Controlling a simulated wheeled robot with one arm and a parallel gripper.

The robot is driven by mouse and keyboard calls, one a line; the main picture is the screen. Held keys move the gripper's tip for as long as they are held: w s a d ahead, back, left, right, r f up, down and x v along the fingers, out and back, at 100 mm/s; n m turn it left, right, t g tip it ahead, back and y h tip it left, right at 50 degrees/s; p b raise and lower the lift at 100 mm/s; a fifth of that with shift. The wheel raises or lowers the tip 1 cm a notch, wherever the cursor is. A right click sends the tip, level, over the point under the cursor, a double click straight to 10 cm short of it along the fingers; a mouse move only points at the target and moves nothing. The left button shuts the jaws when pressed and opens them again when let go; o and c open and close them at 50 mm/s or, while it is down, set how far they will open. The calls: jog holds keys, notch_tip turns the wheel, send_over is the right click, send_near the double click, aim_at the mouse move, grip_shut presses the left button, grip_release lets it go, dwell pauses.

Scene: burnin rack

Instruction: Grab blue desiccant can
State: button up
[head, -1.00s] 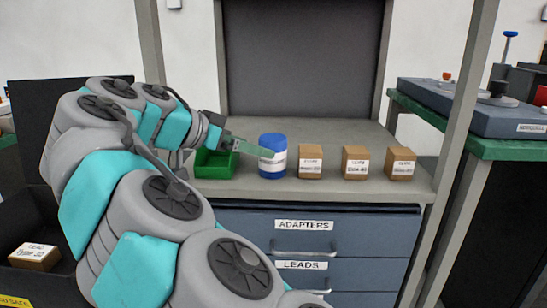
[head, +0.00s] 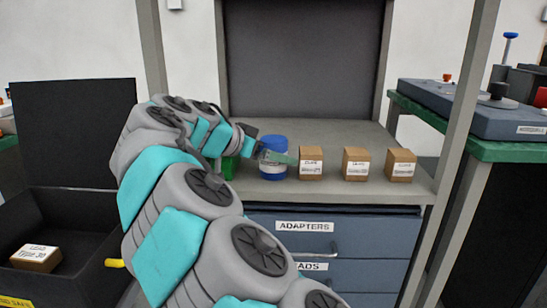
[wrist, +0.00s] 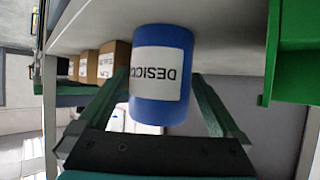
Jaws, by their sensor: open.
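The blue desiccant can (head: 273,143) stands upright on the grey shelf, with a white label around its middle. My gripper (head: 275,158) is at the can in the head view. In the wrist view my gripper (wrist: 163,95) is open, with one green finger on each side of the can. I cannot tell whether either finger touches it.
A green bin (head: 230,167) stands left of the can, mostly behind my arm. Several brown boxes, the nearest (head: 311,163) close by on the right, line the shelf (head: 415,187). A rack post (head: 462,110) rises at right. A black case (head: 75,202) sits at lower left.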

jog(key=shift+c, duration=0.2)
jog(key=c, duration=1.4)
